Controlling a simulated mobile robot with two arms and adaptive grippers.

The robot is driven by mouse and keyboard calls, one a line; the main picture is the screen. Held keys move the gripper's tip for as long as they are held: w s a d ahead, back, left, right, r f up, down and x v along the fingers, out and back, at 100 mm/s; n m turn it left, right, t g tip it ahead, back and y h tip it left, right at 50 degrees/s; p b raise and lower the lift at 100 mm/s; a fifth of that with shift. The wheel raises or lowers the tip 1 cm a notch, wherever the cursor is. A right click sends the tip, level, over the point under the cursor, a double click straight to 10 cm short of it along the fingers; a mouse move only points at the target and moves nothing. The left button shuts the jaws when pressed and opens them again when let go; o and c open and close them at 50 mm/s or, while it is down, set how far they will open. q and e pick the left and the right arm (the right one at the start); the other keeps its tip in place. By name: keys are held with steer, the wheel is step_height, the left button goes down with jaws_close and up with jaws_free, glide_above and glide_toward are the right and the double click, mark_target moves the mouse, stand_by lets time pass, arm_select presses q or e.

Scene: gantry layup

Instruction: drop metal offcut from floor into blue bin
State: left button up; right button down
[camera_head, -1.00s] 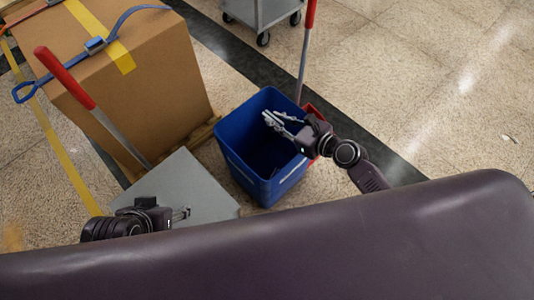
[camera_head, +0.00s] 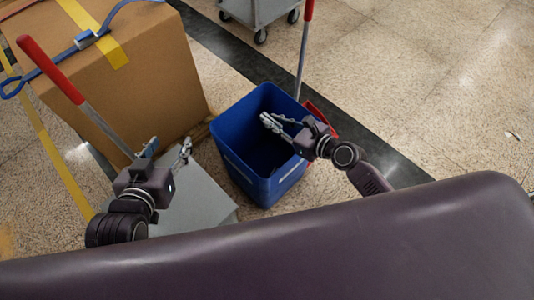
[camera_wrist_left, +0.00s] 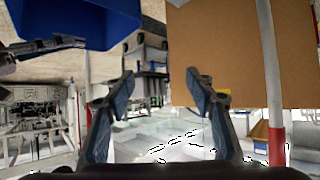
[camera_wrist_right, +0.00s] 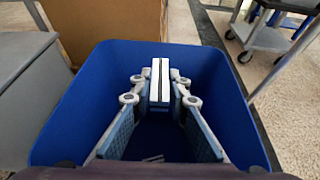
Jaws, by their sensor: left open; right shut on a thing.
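The blue bin (camera_head: 236,167) stands on the floor in the middle of the head view; it also fills much of the right wrist view (camera_wrist_right: 85,105). My right gripper (camera_head: 270,122) is over the bin's opening. In the right wrist view it is shut on the metal offcut (camera_wrist_right: 160,84), a pale upright piece between the fingertips with the bin's inside behind it. My left gripper (camera_head: 168,150) is open and empty, left of the bin, above a grey box.
A cardboard box (camera_head: 150,80) with yellow tape stands at the left, with a red-handled tool (camera_head: 52,70) against it. The grey box (camera_head: 195,205) is left of the bin. A red dustpan (camera_head: 320,115) is behind the bin. A grey cart (camera_head: 258,12) is at the back. Floor at the right is free.

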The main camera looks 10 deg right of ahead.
steer(key=shift+f+b, duration=0.8)
arm_select(q)
steer(key=w+d+r+t+h, duration=0.1)
steer(key=w+r+t, duration=0.3)
steer(key=r, duration=0.6)
steer(key=shift+d+t+h, duration=0.4)
steer(key=shift+d+t, duration=0.3)
arm_select(e)
steer(key=shift+f, duration=0.1)
steer(key=c, duration=1.8)
jaws_free()
steer(key=shift+o, duration=0.2)
steer(key=v, duration=1.2)
steer(key=shift+f, duration=0.1)
steer(key=shift+s, duration=0.1)
